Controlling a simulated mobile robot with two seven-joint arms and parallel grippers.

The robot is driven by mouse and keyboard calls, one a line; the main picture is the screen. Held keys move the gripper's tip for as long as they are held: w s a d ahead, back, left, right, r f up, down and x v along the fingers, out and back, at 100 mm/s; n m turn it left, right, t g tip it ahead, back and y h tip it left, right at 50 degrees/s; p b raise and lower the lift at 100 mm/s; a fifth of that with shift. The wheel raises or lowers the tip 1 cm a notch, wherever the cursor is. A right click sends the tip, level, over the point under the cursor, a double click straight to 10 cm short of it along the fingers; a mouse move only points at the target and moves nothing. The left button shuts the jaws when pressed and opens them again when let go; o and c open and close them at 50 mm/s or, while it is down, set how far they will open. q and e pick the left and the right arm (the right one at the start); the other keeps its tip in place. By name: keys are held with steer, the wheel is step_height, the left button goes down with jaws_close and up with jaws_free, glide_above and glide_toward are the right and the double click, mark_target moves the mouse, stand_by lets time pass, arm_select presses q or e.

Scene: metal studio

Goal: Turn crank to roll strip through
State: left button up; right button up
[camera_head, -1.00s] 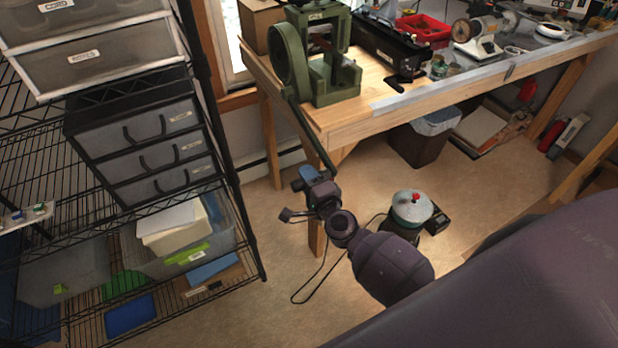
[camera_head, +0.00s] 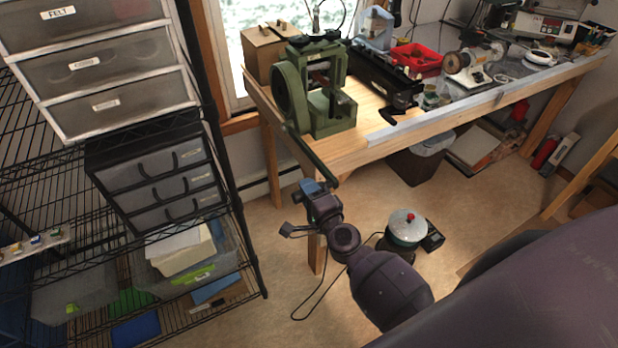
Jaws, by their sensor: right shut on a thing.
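A green rolling mill (camera_head: 322,88) stands on the left end of the wooden bench, with its round gear housing on the left side. Its long dark green crank arm (camera_head: 312,157) slants down and to the right, past the bench edge. My right gripper (camera_head: 312,186) is at the crank's lower end, below the bench top, and is shut on the crank's handle. The fingers and handle are small and partly hidden by my wrist. I cannot make out a metal strip in the mill's rollers. My left gripper is not in view.
The wooden bench (camera_head: 375,150) carries a black machine (camera_head: 385,78), a red bin (camera_head: 417,60) and small tools. A wire shelf with drawers (camera_head: 125,80) stands at the left. A pot (camera_head: 406,227) sits on the floor right of my arm.

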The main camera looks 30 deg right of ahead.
steer(key=shift+w+a+r, duration=0.15)
steer(key=shift+a+r, duration=0.1)
steer(key=shift+r, duration=0.5)
steer(key=shift+w+r+t+b, duration=0.1)
steer(key=shift+r+t+b, duration=0.3)
steer(key=shift+r, duration=0.55)
steer(key=shift+b, duration=0.3)
steer(key=shift+d+g, duration=0.1)
steer(key=shift+g, duration=0.2)
